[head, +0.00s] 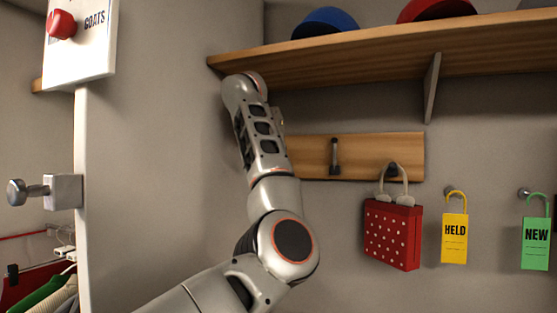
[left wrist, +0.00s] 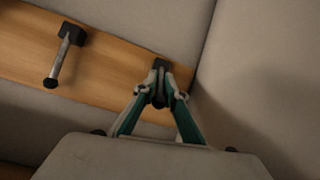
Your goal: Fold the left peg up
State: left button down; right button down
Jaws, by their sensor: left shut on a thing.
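The left peg (left wrist: 160,66) is on the wooden board (left wrist: 112,62), near the board's end by the wall corner. In the left wrist view my left gripper (left wrist: 160,93) is shut on this peg, a finger on each side. Its dark base shows above the fingertips; the fingers partly hide the rest, so I cannot tell its exact angle. In the head view my left arm hides the left peg and the gripper. The middle peg (head: 335,156) is bare; it also shows in the left wrist view (left wrist: 64,52). My right gripper is not in view.
A red dotted bag (head: 392,234) hangs from the board's right side. A yellow HELD tag (head: 454,238) and a green NEW tag (head: 535,243) hang further right. A wooden shelf (head: 380,55) with hats is above. A white panel edge (head: 81,200) stands at left.

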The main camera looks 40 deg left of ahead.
pick_arm(q)
jog(key=shift+w+r+g, duration=0.1)
jog(key=shift+r+g, duration=0.1)
jog(key=shift+g, duration=0.1)
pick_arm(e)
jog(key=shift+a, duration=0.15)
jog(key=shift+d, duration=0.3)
pick_arm(q)
jog(key=c, duration=2.2)
grip_release()
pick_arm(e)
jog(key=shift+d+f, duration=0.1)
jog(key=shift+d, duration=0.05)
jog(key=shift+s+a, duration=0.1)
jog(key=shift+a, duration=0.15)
pick_arm(q)
jog(key=shift+f, duration=0.1)
